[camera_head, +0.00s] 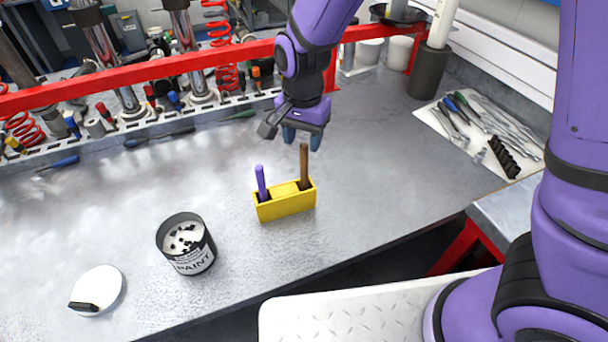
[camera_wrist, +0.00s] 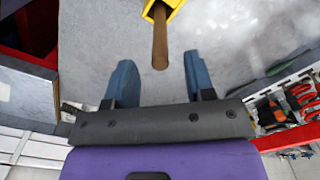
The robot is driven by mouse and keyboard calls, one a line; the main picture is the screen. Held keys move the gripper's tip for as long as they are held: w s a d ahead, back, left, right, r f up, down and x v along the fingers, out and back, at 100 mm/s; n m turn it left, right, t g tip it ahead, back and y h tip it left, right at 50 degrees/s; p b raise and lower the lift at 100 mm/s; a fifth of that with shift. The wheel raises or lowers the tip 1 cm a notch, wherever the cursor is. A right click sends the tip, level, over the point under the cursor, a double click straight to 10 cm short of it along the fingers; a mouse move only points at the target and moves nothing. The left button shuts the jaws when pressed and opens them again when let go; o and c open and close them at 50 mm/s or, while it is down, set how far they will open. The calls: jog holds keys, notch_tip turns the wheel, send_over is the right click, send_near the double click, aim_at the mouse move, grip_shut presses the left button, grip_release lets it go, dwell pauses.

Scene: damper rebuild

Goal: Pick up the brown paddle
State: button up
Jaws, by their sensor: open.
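The brown paddle (camera_head: 304,166) stands upright in the right end of a yellow holder (camera_head: 287,205) on the grey bench. A purple paddle (camera_head: 261,182) stands in the holder's left end. My gripper (camera_head: 302,138) is open and empty, above and close behind the brown paddle in the head view. In the wrist view the brown paddle (camera_wrist: 160,40) lies ahead of the gap between my blue fingers (camera_wrist: 157,78), with part of the yellow holder (camera_wrist: 165,8) at the top edge. The paddle's lower end is hidden inside the holder.
An open paint can (camera_head: 187,244) and a white lid (camera_head: 98,290) with a dark piece on it are at the front left. A red rail (camera_head: 150,70) with tools and springs runs behind. A tool mat (camera_head: 485,135) lies at right. The bench around the holder is clear.

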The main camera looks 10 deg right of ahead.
send_over(304, 176)
jog(key=shift+w+f, duration=0.25)
jog(key=shift+f, duration=1.15)
jog(key=shift+w+f, duration=0.2)
jog(key=shift+f, duration=1.15)
grip_shut()
